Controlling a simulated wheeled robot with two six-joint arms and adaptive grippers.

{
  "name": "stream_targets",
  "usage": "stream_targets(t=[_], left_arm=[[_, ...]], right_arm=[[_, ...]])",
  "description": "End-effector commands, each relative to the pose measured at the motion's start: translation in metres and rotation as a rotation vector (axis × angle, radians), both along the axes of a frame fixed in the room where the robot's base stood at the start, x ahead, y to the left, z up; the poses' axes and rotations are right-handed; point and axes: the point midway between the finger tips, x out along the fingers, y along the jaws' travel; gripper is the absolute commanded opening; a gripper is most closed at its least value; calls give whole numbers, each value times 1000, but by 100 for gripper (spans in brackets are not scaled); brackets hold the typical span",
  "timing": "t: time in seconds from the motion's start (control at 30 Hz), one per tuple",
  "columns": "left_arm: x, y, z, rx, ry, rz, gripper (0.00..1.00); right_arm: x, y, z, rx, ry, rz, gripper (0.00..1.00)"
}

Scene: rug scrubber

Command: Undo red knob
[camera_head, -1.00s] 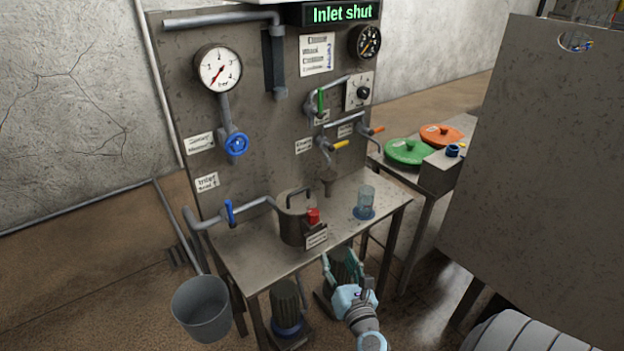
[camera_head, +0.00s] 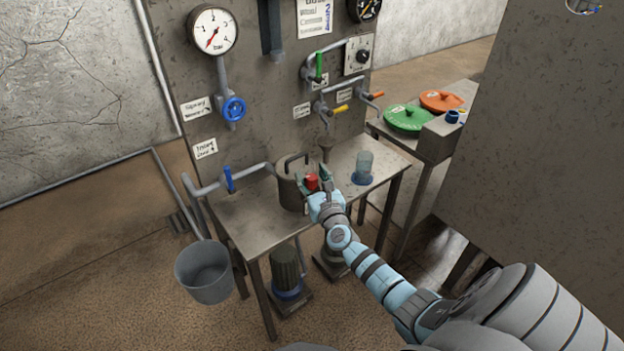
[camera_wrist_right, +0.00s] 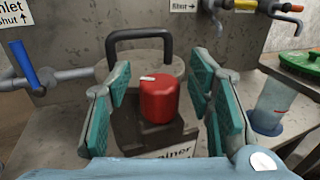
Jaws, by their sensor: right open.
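The red knob (camera_head: 312,181) sits on the front of a grey pot-like strainer housing (camera_head: 290,190) on the metal bench. In the right wrist view the red knob (camera_wrist_right: 159,101) has a white mark on its top, pointing left. My right gripper (camera_head: 317,184) is at the knob. In the wrist view its teal-padded fingers (camera_wrist_right: 163,100) are open, one on each side of the knob, with a gap on both sides. A label below the knob is partly hidden by my gripper. My left gripper is not in view.
The strainer has a dark arched handle (camera_wrist_right: 139,38). A blue-handled valve (camera_head: 229,179) stands to the left and a glass jar (camera_head: 363,168) to the right on the bench (camera_head: 250,221). A bucket (camera_head: 204,271) hangs at the bench's left. A large panel (camera_head: 530,150) stands at right.

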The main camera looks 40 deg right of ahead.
Motion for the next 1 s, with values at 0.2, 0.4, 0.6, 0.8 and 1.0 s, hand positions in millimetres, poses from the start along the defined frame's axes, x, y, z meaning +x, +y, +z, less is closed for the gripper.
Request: stream_targets(t=[0.2,0.4,0.6,0.8,1.0], left_arm=[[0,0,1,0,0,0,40],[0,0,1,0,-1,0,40],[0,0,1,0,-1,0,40],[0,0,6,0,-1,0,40],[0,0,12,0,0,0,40]], right_arm=[[0,0,1,0,0,0,37],[0,0,1,1,0,0,5],[0,0,1,2,-1,-6,0],[0,1,1,3,-1,-56,0],[0,2,2,4,-1,-169,0]])
